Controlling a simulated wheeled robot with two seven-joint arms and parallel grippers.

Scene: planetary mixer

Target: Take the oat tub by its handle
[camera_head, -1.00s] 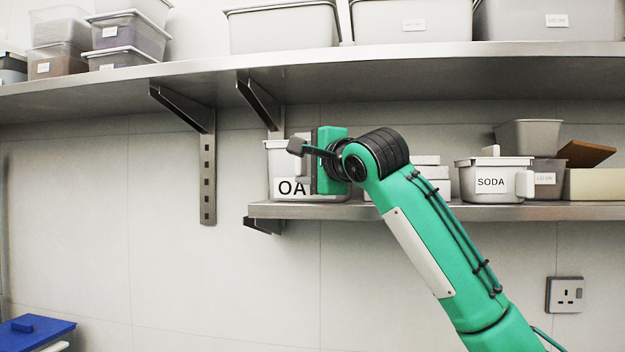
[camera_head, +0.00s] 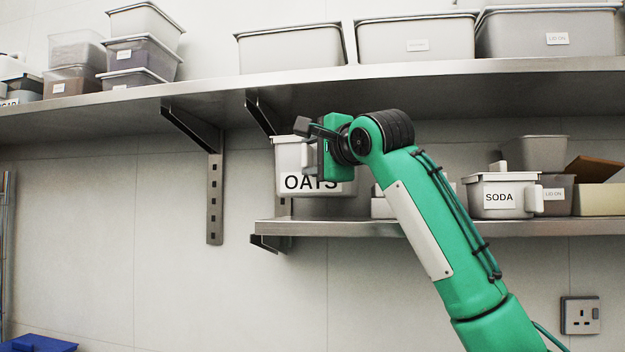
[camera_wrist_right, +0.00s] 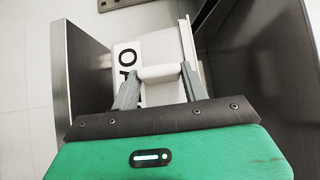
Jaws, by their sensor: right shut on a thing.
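The oat tub (camera_head: 287,157) is a pale grey container with a white OATS label, in the head view in front of the back wall. Its base is a little above the lower shelf, with a gap under it, and it looks about upright. My right gripper (camera_head: 317,160) is at its front and covers part of the tub and label. In the right wrist view the two fingers (camera_wrist_right: 158,78) are closed on the tub's pale handle (camera_wrist_right: 160,73). The label (camera_wrist_right: 127,66) shows behind the handle. My left gripper is in neither view.
The lower shelf (camera_head: 330,228) holds a SODA tub (camera_head: 497,195), a bin behind it and an open box (camera_head: 597,200). The upper shelf (camera_head: 400,76), carrying several bins, hangs above the oat tub, with a bracket (camera_head: 214,185) to the left.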

